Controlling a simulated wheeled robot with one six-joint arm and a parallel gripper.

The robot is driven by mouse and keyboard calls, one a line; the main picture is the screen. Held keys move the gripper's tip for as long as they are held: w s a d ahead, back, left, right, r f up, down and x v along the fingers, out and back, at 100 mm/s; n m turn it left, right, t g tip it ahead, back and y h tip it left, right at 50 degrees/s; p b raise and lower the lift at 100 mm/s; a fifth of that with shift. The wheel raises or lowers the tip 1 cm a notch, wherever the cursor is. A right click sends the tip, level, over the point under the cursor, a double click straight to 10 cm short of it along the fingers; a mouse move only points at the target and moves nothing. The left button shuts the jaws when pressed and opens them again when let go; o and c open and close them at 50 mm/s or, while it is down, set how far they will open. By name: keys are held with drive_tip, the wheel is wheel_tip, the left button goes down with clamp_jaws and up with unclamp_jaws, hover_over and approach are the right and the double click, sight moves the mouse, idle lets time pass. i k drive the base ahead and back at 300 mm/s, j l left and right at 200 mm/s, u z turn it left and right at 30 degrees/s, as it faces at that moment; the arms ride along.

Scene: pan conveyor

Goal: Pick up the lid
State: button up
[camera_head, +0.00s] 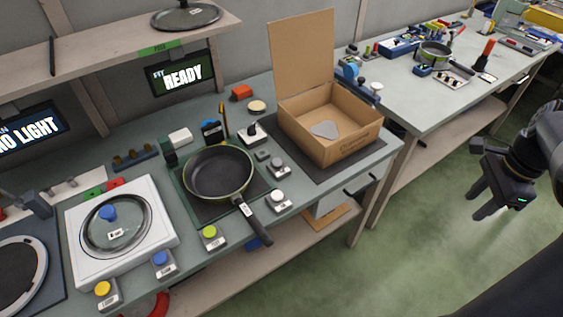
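A round glass lid (117,229) with a dark rim and a blue knob lies on a white square plate (160,236) at the left of the near bench. Another round lid (190,17), dark-rimmed with a dark knob, rests on the upper shelf. A dark green-sided pan (219,172) sits on a dark mat at mid-bench, its handle pointing toward the front edge. My gripper (475,204) is at the right, over the floor, well away from both lids. Its fingers look apart, with nothing between them.
An open cardboard box (340,150) with a grey piece inside stands right of the pan. Buttons (210,235) line the bench front. A second bench (440,90) holds tools and another pan.

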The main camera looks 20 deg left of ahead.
sight(115, 223)
drive_tip(key=u, duration=1.5)
drive_tip(key=i+j+u, duration=0.35)
drive_tip(key=j, duration=0.3)
drive_tip(key=i+j+u, duration=0.35)
drive_tip(key=i+j, duration=0.15)
